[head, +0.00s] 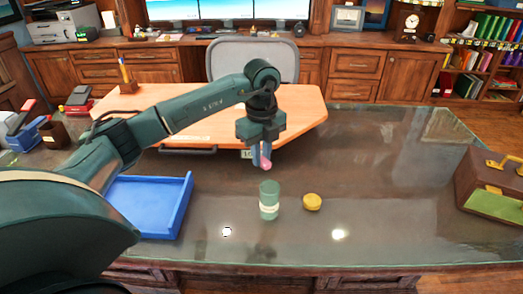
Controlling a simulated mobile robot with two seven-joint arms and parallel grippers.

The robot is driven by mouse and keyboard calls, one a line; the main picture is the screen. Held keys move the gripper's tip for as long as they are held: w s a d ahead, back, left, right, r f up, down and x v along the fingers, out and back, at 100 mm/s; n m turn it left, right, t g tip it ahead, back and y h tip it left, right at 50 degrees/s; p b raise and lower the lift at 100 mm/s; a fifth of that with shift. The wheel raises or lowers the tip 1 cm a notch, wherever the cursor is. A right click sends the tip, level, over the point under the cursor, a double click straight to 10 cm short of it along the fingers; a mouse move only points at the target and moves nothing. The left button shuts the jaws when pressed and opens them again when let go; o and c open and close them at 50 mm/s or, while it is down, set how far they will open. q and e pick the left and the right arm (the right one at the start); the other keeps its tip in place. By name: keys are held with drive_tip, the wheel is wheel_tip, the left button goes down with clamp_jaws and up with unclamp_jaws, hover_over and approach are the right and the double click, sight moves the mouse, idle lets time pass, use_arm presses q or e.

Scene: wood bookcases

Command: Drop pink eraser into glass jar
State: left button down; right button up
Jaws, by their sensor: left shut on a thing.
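The pink eraser (265,163) is held between the fingers of my left gripper (262,158), which points down. The gripper is above the desk, over the glass jar and a little behind or above its mouth; I cannot tell the exact depth. The greenish glass jar (269,204) stands upright on the desk with a pale label band, and its top looks open. A round yellow lid (312,202) lies on the desk just right of the jar. My right gripper is not in view.
A blue tray (150,205) lies left of the jar, under my left arm. A brown briefcase (492,188) stands at the desk's right edge. An orange-brown board or desktop (215,120) with a chair (255,58) is behind. The glossy desk (390,170) is clear right of the lid.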

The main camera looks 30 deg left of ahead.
sight(262, 158)
use_arm(q)
drive_tip(key=shift+f, duration=0.75)
drive_tip(key=c, duration=1.3)
unclamp_jaws()
wheel_tip(262, 158, up, 13)
drive_tip(key=shift+r, duration=0.15)
